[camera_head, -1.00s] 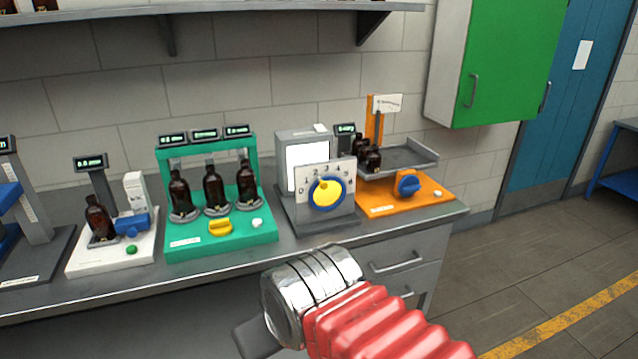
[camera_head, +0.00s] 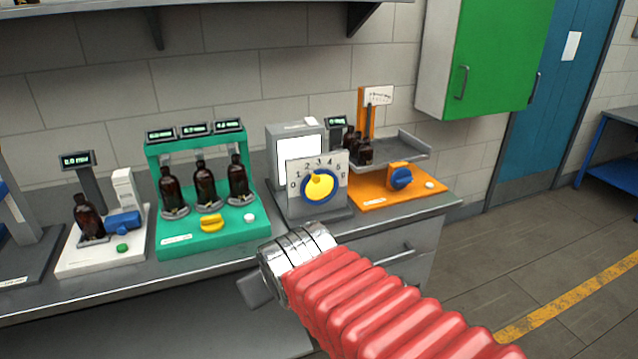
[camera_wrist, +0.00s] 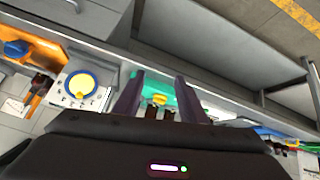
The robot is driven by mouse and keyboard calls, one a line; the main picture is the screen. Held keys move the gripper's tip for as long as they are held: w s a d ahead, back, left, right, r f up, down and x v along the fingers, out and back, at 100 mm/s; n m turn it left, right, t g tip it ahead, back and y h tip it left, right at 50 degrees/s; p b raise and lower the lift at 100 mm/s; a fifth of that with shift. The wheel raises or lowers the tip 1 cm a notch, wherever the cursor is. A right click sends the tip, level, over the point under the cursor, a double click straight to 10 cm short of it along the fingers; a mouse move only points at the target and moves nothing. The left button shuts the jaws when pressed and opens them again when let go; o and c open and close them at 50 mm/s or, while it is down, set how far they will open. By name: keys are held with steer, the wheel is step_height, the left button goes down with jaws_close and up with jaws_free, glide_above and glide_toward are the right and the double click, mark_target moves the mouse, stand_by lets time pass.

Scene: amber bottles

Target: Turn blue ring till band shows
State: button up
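The blue ring (camera_head: 332,197) surrounds a yellow dial face (camera_head: 319,184) on a white plate numbered along its top, in front of a grey box with a lit white screen (camera_head: 298,158). I cannot make out a band on it. The ring also shows at the left of the wrist view (camera_wrist: 95,88), off to the left of my fingers. My gripper (camera_wrist: 158,76) is open and empty in the wrist view, its two dark fingers apart above the green stand. In the head view most of it is hidden behind my wrist.
The green stand (camera_head: 180,246) with three amber bottles and a yellow knob is left of the dial unit. An orange base (camera_head: 372,197) with a blue knob (camera_head: 401,177) is to its right. A white base (camera_head: 80,262) with one bottle is further left. The grey bench's front strip is clear.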

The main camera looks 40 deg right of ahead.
steer(key=w+d+n+t+h, duration=0.1)
steer(key=w+d+t, duration=0.2)
steer(key=d, duration=0.5)
steer(key=w+d+f+n+t, duration=0.1)
steer(key=w+d+n+t, duration=0.1)
steer(key=d, duration=0.6)
steer(key=w+d+n+t+h, duration=0.1)
steer(key=w+d+t, duration=0.3)
steer(key=d, duration=0.5)
steer(key=shift+w+f+n+t+h, duration=0.15)
steer(key=shift+w+n+t+h, duration=0.25)
steer(key=shift+w, duration=0.7)
steer(key=shift+w, duration=0.1)
